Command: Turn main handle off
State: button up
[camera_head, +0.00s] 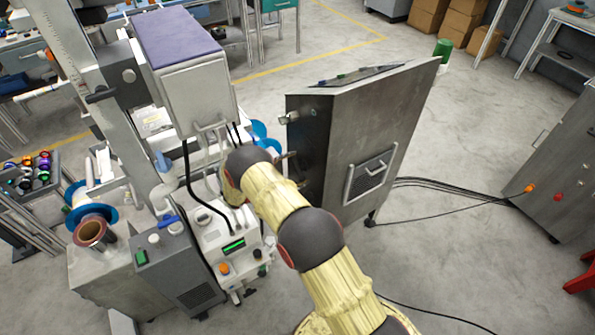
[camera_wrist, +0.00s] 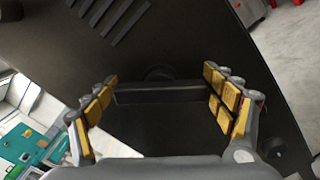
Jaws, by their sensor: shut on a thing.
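The main handle (camera_wrist: 158,93) is a dark bar on a dark panel, with a round hub behind its middle. In the wrist view it lies crosswise, its ends against the yellow-padded fingers of my gripper (camera_wrist: 160,80). My gripper is shut on the handle, with the fingers set wide apart around it. In the head view the panel belongs to a tall grey cabinet (camera_head: 345,120). My gripper (camera_head: 288,160) is at the cabinet's left dark side there, mostly hidden by my yellow and black arm, and the handle cannot be made out.
A white machine (camera_head: 228,235) with a green display stands left of my arm. A grey box with a purple top (camera_head: 178,60) hangs above it. Cables (camera_head: 450,186) run along the floor to another grey cabinet (camera_head: 550,160) at right. The floor between the cabinets is otherwise clear.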

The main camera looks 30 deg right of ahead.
jog(key=m+b, duration=0.1)
jog(key=m, duration=0.1)
jog(key=m+b, duration=0.1)
jog(key=m, duration=0.2)
jog(key=shift+s+f+m+b, duration=0.15)
jog(key=shift+f+m+b, duration=0.15)
jog(key=shift+f+b, duration=0.1)
jog(key=shift+m+b, duration=0.65)
jog(key=shift+m, duration=1.25)
jog(key=o, duration=1)
jog(key=shift+o, duration=0.7)
jog(key=a, duration=1.2)
jog(key=shift+s, duration=0.25)
